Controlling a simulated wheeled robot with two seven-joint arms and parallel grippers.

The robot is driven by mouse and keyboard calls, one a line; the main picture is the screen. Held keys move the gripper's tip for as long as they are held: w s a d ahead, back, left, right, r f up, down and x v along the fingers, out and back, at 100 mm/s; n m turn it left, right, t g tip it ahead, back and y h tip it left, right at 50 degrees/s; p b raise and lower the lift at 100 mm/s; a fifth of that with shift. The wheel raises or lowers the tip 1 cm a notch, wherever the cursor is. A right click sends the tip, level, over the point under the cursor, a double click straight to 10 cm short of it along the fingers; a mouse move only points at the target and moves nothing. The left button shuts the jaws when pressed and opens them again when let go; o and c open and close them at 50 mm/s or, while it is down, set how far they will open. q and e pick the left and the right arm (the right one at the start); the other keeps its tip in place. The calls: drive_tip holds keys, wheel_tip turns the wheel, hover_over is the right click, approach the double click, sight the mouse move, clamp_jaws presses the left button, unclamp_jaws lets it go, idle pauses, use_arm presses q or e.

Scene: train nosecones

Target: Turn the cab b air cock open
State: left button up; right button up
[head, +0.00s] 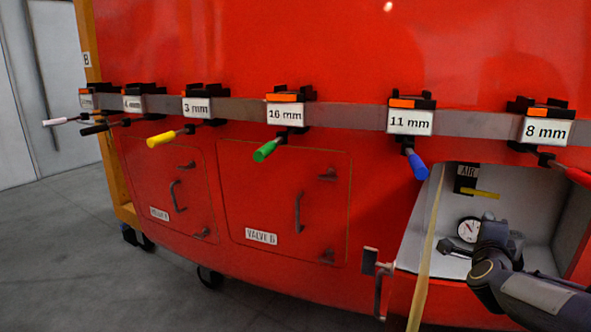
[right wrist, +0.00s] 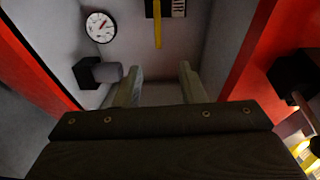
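The air cock's yellow lever (head: 480,193) lies roughly level below the AIR label (head: 466,172) inside an open compartment at the right of the head view. In the right wrist view the yellow lever (right wrist: 157,28) is at the top, beside the partly cut-off label (right wrist: 178,8). My right gripper (right wrist: 160,85) is open and empty inside the compartment, with its fingers apart and clear of the lever. My left gripper is not in view.
A gauge (head: 468,229) and a black-and-grey fitting (right wrist: 100,73) are close to my right gripper. Tools on labelled holders (head: 408,118) hang along a rail above.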

drive_tip(key=s+a+r+n+g+y+p, duration=0.1)
drive_tip(key=s+a+r+n+y+p, duration=0.4)
drive_tip(key=s+a+n+p, duration=0.15)
drive_tip(key=s+a+r+n+g+y+p, duration=0.2)
drive_tip(key=s+a+r+n+y+p, duration=0.35)
drive_tip(key=s+a+p, duration=0.2)
drive_tip(key=s+a+f+n+g+y+p, duration=0.1)
drive_tip(key=s+a+n+g+p, duration=0.2)
drive_tip(key=s, duration=0.7)
drive_tip(key=s+a+f+n+g+y+p, duration=0.1)
drive_tip(key=s+a+n+g+p, duration=0.3)
drive_tip(key=s, duration=0.7)
drive_tip(key=a+n+p, duration=0.1)
drive_tip(key=n+p, duration=0.1)
drive_tip(key=shift+s+f+n, duration=0.25)
drive_tip(key=shift+f+n, duration=0.05)
drive_tip(key=shift+n, duration=0.1)
